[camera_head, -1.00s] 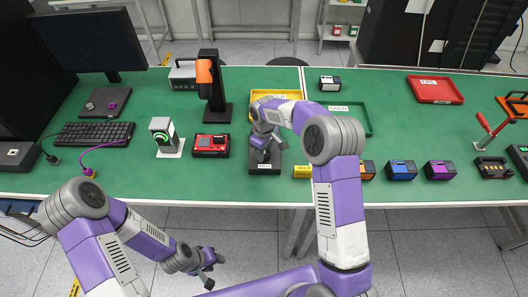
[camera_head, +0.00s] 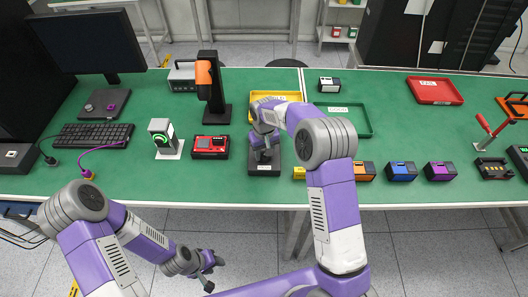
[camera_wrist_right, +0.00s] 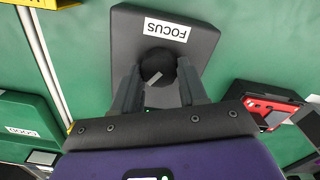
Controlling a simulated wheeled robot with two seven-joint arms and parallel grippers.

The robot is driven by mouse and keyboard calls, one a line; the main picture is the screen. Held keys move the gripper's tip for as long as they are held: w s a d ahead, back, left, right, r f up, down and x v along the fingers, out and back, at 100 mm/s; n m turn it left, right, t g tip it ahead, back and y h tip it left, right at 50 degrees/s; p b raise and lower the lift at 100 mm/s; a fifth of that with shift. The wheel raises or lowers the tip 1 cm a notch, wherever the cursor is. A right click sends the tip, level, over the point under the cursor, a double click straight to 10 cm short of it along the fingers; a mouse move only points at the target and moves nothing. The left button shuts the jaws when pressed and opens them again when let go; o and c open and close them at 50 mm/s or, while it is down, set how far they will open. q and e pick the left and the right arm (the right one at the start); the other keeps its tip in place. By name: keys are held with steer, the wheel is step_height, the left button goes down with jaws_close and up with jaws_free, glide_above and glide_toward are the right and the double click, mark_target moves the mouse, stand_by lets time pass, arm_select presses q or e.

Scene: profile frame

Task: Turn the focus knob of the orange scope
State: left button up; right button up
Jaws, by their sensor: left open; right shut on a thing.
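The orange scope (camera_head: 205,75) stands upright on a dark base at the back of the green table, left of centre. A dark focus box (camera_head: 264,171) sits in front of it, to its right. The right wrist view shows the box's FOCUS label (camera_wrist_right: 166,29) and its round black knob (camera_wrist_right: 157,64). My right gripper (camera_head: 262,154) is over the box, its two fingers on either side of the knob and shut on it. My left gripper (camera_head: 211,268) is open and empty, low in front of the table edge.
A red device (camera_head: 210,147) and a grey unit with a green dial (camera_head: 162,137) stand left of the box. A yellow tray (camera_head: 289,96) and a green tray (camera_head: 356,121) lie behind my right arm. Several coloured blocks line the front right.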

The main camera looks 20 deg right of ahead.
steer(key=shift+r, duration=0.1)
steer(key=o, duration=1.1)
steer(key=shift+c, duration=0.2)
step_height(320, 180, up, 8)
steer(key=shift+f+p, duration=0.25)
steer(key=shift+p, duration=0.05)
